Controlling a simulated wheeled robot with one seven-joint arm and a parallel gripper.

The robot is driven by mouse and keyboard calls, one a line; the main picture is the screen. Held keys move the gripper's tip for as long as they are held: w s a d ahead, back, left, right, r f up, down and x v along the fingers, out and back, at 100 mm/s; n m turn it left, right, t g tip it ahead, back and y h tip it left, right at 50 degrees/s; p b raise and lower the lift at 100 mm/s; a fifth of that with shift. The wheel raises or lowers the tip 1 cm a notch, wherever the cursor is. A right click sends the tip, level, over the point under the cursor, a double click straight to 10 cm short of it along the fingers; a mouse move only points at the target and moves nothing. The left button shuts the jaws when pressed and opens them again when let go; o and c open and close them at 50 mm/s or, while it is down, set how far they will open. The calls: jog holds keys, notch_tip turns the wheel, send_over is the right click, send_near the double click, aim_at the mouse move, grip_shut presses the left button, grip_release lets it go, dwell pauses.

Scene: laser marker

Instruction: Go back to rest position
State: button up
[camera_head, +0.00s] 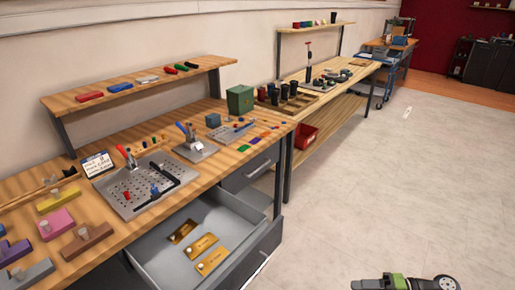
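Part of my arm, grey and black with a green piece, shows at the bottom edge of the head view, right of centre, above the floor. Its dark left end looks like my gripper (365,284), but the frame edge cuts it off and its fingers cannot be made out. It is apart from the workbench (222,172) and to the right of the open drawer (165,262). Three brass-coloured plates (205,244) lie flat in this drawer. I cannot see whether the gripper holds anything.
The bench carries a perforated metal fixture plate (128,197), toggle clamps (195,148), a green box (240,99) and coloured blocks (57,223). The drawer juts out over the floor. A second bench (352,78) stands behind. The floor (400,180) on the right is mostly clear.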

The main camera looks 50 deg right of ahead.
jog(key=w+a+r+n+g+y+p, duration=0.1)
jog(key=w+a+r+n+g, duration=0.1)
jog(key=w+r+g, duration=0.45)
jog(key=w+a+r+n+g+y+p, duration=0.1)
jog(key=w+r+n+g+y, duration=0.15)
jog(key=w, duration=0.65)
jog(key=w+a+r+n+g+h+p, duration=0.25)
jog(key=w+a+r+g+h, duration=0.3)
jog(key=w+a+r, duration=0.75)
jog(key=s+a+r+n+t+h+p, duration=0.1)
jog(key=s+a+r+n+t+h, duration=0.1)
jog(key=a, duration=0.7)
jog(key=s+a+r+n+t+h, duration=0.3)
jog(key=s+a+r+n+t, duration=0.1)
jog(key=s+a+r, duration=0.3)
jog(key=shift+a+r+t+p, duration=0.15)
jog(key=shift+a+t+p, duration=0.25)
jog(key=shift+a, duration=0.7)
